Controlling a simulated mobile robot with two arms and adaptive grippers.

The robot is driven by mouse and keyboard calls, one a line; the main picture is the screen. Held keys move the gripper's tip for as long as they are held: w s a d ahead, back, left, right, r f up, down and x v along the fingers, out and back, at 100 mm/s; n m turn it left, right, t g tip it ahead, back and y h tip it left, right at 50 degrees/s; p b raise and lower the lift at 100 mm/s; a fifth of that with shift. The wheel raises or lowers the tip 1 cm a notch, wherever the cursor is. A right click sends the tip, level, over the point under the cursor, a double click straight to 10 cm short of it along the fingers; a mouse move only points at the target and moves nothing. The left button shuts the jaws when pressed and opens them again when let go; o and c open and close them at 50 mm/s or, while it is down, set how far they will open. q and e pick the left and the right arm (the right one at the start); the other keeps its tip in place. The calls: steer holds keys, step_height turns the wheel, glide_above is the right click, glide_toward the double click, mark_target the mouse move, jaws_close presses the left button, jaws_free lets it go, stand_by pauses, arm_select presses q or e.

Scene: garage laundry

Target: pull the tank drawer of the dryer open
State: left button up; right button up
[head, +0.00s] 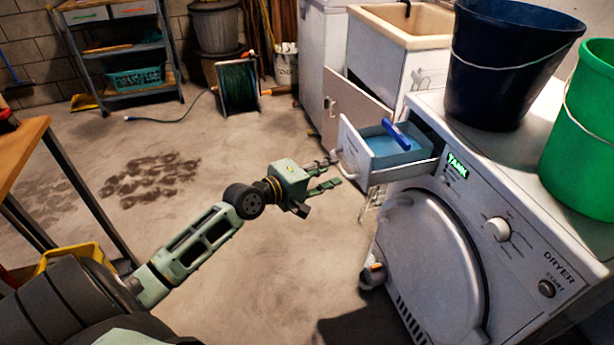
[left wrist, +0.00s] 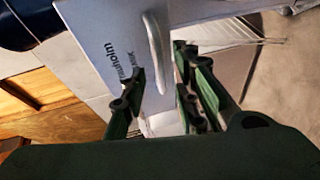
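The white dryer (head: 430,260) stands at the right with a lit green "TANK" sign. Its tank drawer (head: 400,172) is pulled out at the upper left of the dryer front. Inside it are a light-blue surface and a dark-blue bar-shaped part (head: 397,135). My left gripper (head: 330,175) is just in front of the drawer front, its fingers apart. In the left wrist view, the drawer's white handle (left wrist: 157,52) shows between the spread fingers (left wrist: 158,85). I cannot tell whether they touch it. My right gripper is not in view.
A dark-blue bucket (head: 505,70) and a green bucket (head: 590,135) stand on the dryer. A sink (head: 405,25) and cabinet are behind the drawer. A wooden bench (head: 25,145) is at the left. The floor between is mostly clear, with a hose reel (head: 238,88) farther back.

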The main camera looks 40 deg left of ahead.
arm_select(q)
steer(key=v, duration=0.9)
stand_by(0.3)
steer(key=s+d+f+m+g+y, duration=0.1)
steer(key=s+d+f+m+g, duration=0.3)
steer(key=f, duration=0.7)
steer(key=s+d+f+m+g+y, duration=0.1)
steer(key=s+d+f+m+g, duration=0.15)
steer(key=s+f, duration=0.6)
steer(key=s+d+f+m+g, duration=0.2)
steer(key=s+f+m, duration=0.15)
steer(key=f, duration=1.05)
steer(key=s+d+f+m+g+y+p, duration=0.1)
steer(key=s+d+f+m+g, duration=0.1)
steer(key=s+d+f+m, duration=0.3)
steer(key=s+d+f+m+g+y, duration=0.1)
steer(key=s+d+f+g, duration=0.15)
steer(key=s, duration=0.45)
steer(key=s+a+f+g+p, duration=0.1)
steer(key=s+a+f+p, duration=0.1)
steer(key=s+p, duration=1.3)
steer(key=shift+s+a, duration=0.65)
steer(key=shift+a, duration=0.1)
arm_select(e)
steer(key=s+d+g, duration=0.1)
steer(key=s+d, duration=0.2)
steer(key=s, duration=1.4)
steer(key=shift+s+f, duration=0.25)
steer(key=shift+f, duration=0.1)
